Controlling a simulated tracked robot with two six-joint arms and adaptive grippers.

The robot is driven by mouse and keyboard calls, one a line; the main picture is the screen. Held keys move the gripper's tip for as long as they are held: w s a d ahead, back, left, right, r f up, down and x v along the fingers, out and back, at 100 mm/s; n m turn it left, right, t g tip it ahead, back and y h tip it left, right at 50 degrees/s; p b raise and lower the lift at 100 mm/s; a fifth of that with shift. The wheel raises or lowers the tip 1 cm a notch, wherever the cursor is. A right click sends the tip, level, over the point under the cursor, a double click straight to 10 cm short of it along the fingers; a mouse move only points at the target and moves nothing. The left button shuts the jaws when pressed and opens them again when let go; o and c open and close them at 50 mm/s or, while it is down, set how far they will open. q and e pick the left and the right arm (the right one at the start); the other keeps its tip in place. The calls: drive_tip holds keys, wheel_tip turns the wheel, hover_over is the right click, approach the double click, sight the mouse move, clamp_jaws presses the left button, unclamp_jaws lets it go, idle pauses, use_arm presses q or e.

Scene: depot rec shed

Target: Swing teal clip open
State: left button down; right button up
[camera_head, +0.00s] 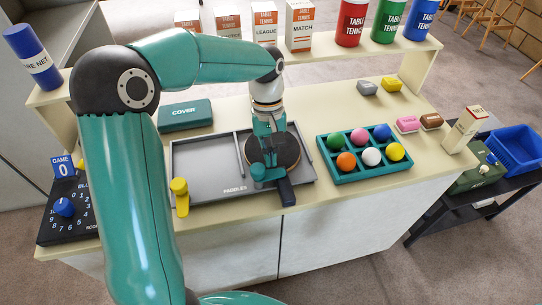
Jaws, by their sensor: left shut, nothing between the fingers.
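The teal clip (267,173) shows at the front of the grey paddle tray (218,184), lying across the lower part of a dark round paddle (288,154). The paddle's dark blue handle points over the tray's front edge. A yellow clip (180,193) stands at the tray's left front corner. My left gripper (268,150) is shut and empty, pointing down over the paddle, just behind the teal clip. I cannot tell whether it touches the clip or the paddle. My right gripper is not in view.
A teal ball tray (349,179) with several coloured balls is right of the paddle tray. A green COVER case (185,114) lies behind it. A dark scoreboard (62,225) is at the left. Boxes and cans line the back shelf (236,70). A blue bin (515,150) is at the far right.

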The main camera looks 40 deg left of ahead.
use_arm(q)
drive_tip(key=shift+s+d, duration=0.1)
drive_tip(key=shift+d, duration=0.05)
drive_tip(key=shift+d+p, duration=0.3)
drive_tip(key=shift+d, duration=0.05)
drive_tip(key=shift+a, duration=0.1)
idle(0.3)
drive_tip(key=shift+a, duration=0.7)
